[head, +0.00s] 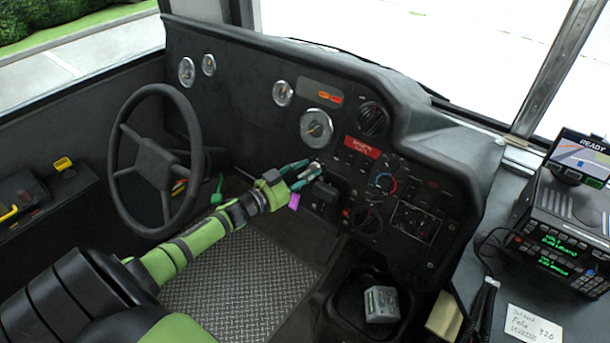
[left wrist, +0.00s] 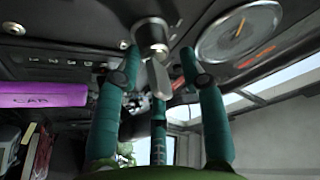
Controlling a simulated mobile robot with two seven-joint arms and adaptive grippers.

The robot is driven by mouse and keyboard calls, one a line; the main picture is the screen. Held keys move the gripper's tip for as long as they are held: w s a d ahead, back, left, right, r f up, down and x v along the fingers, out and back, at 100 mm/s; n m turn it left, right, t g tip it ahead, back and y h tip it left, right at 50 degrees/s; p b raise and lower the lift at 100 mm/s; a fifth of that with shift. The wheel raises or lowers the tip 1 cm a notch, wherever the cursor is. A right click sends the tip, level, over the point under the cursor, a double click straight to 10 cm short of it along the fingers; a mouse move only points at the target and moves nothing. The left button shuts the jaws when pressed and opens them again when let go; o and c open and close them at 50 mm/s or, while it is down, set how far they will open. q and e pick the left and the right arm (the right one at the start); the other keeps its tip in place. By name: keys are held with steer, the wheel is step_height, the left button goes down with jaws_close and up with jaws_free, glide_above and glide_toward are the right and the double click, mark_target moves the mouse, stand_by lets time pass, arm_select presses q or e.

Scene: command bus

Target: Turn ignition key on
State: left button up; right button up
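The ignition key (left wrist: 158,79) has a grey metal head and sits in the round silver ignition lock (left wrist: 150,35) on the dark dashboard. A purple tag (head: 294,201) reading "CAR" hangs by the lock in the head view; it also shows at the left of the left wrist view (left wrist: 42,95). My left gripper (head: 312,170) has teal fingers and is at the dashboard. In the left wrist view its fingers (left wrist: 160,54) stand apart on either side of the key, with gaps visible. The key is mostly hidden in the head view. My right gripper is out of view.
The steering wheel (head: 157,160) stands left of my left arm. A large gauge (head: 316,130) is just above the lock, and knobs and switches fill the panel to its right. A radio unit (head: 560,235) and a note (head: 533,323) are at the far right.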

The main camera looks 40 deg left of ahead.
arm_select(q)
steer(key=shift+a, duration=0.1)
steer(key=shift+s+f, duration=0.1)
steer(key=shift+s, duration=0.1)
steer(key=v, duration=1.1)
steer(key=shift+s, duration=0.3)
